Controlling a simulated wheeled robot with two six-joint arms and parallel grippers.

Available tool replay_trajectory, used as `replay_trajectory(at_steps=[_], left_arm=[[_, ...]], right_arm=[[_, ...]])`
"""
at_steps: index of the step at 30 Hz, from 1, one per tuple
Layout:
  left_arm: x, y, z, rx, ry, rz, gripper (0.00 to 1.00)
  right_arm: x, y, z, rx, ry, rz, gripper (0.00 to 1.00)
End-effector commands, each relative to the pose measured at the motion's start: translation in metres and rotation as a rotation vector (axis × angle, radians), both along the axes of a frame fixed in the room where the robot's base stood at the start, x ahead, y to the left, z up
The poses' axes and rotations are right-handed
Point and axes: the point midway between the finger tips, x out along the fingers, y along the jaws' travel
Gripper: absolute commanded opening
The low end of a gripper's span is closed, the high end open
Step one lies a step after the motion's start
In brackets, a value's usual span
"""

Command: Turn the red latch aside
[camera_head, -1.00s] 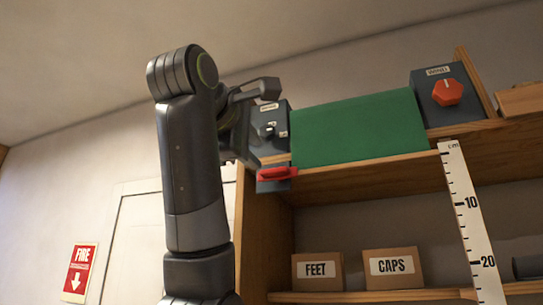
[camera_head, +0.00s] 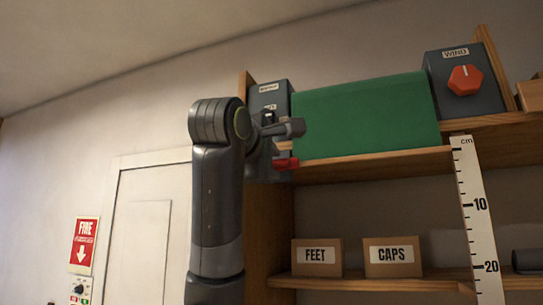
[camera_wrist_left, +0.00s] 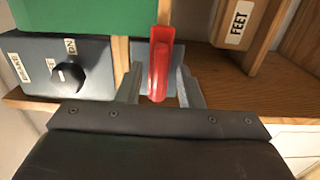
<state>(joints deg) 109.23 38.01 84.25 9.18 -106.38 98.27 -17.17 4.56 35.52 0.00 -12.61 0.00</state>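The red latch (camera_head: 286,163) sits at the shelf's left end, below the dark box with a knob, and its left part is hidden by my arm in the head view. In the left wrist view the latch (camera_wrist_left: 160,62) is a red bar on a blue-grey plate (camera_wrist_left: 143,55), pointing toward the gripper. My left gripper (camera_wrist_left: 159,72) is open, with one finger on each side of the latch. A gap shows on both sides. In the head view my left gripper (camera_head: 285,132) is right at the latch. My right gripper is not in view.
A green panel (camera_head: 365,115) covers the shelf front beside the latch. A dark box with a black knob (camera_wrist_left: 68,77) is close by. A box with a red knob (camera_head: 465,80) stands at right. FEET (camera_head: 317,257) and CAPS (camera_head: 393,256) boxes sit below.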

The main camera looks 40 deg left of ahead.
Motion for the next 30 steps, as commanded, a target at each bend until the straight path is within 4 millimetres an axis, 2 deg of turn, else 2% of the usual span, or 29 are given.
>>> replay_trajectory(at_steps=[6, 14, 23, 30], left_arm=[[0.0, 0.0, 0.0, 0.0, 0.0, 0.0, 0.34], [0.0, 0.0, 0.0, 0.0, 0.0, 0.0, 0.0], [0.0, 0.0, -0.001, 0.034, 0.009, -0.001, 0.0], [0.0, -0.001, -0.003, 0.162, 0.039, -0.002, 0.0]], right_arm=[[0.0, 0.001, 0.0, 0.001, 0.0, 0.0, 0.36], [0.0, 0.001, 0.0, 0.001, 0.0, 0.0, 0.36], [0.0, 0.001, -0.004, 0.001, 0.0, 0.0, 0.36], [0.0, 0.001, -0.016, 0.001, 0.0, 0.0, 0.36]])
